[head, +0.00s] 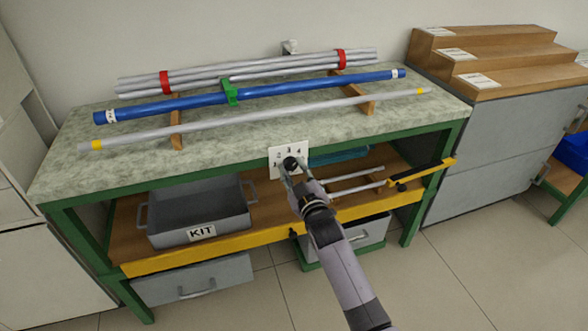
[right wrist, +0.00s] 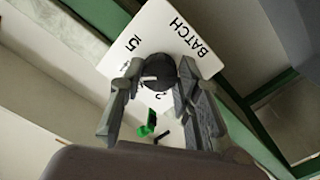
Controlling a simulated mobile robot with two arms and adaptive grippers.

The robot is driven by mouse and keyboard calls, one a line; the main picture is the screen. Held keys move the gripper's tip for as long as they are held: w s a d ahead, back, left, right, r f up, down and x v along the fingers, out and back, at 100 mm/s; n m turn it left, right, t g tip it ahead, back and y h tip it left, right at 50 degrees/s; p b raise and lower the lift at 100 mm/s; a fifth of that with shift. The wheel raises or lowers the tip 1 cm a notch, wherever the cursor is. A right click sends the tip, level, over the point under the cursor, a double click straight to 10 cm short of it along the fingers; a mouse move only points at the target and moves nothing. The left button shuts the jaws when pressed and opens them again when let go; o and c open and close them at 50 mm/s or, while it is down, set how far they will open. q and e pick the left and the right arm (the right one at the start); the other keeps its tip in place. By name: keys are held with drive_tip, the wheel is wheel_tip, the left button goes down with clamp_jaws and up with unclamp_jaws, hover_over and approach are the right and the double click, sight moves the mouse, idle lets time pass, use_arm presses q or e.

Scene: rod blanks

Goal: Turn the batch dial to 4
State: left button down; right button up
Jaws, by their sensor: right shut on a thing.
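The batch dial is a dark round knob (head: 291,164) on a white plate (head: 275,153) fixed at the bench's front edge. The plate shows the numbers 2, 3 and 4 above the knob in the head view. My right gripper (head: 296,168) is shut on the knob from the front. In the right wrist view the knob (right wrist: 160,70) sits between the two fingers (right wrist: 155,88), with a small pale mark on it. The plate there (right wrist: 185,28) shows BATCH and a 5. Which number the mark points to I cannot tell. My left gripper is not in view.
Blue and grey rods (head: 270,90) lie across supports on the bench top (head: 80,165). Below are a grey KIT bin (head: 200,213), a shelf with a yellow edge (head: 160,263) and short rods. Wooden steps (head: 490,60) stand on a grey cabinet at right.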

drive_tip(key=shift+f, duration=0.1)
idle(0.3)
drive_tip(key=o, duration=1.1)
drive_tip(key=shift+o, duration=0.2)
drive_tip(key=v, duration=1.2)
